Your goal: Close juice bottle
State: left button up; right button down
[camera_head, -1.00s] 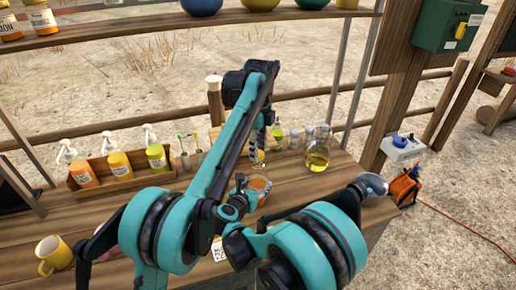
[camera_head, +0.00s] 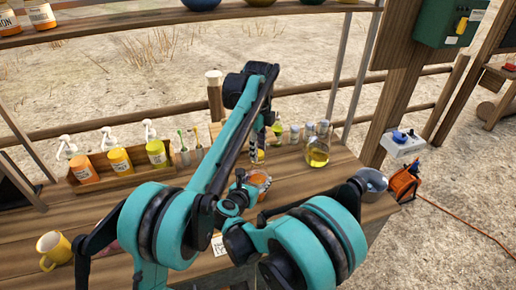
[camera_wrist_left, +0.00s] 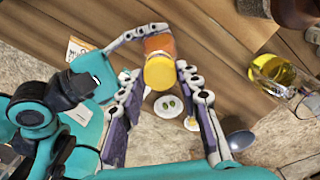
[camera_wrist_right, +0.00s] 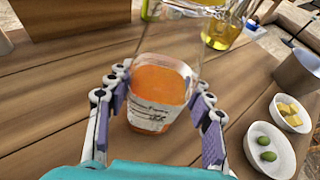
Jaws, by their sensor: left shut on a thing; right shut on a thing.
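The juice bottle (camera_wrist_right: 155,95) is clear, with orange juice and a white label, and stands on the wooden table. My right gripper (camera_wrist_right: 157,82) is shut around its body, one finger on each side. In the left wrist view the bottle (camera_wrist_left: 158,44) shows with a yellow cap (camera_wrist_left: 160,73) over its top. My left gripper (camera_wrist_left: 158,78) is shut on this cap, one finger at each side. Whether the cap is seated on the neck cannot be told. In the head view the bottle (camera_head: 260,181) is partly hidden by my arms.
A bowl of olives (camera_wrist_right: 268,150), a bowl of yellow cubes (camera_wrist_right: 291,112) and a metal cup (camera_head: 372,183) are near the bottle. An oil flask (camera_head: 318,152) stands behind. A yellow mug (camera_head: 54,248) is at left, before a wooden rack (camera_head: 125,182) of pump bottles.

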pick_arm(q)
jog(key=shift+f, duration=0.55)
jog(key=m, duration=0.6)
jog(key=shift+m, duration=0.3)
jog(key=m, duration=0.6)
jog(key=o, duration=0.7)
jog(key=shift+r, duration=0.1)
jog(key=shift+r, duration=2.15)
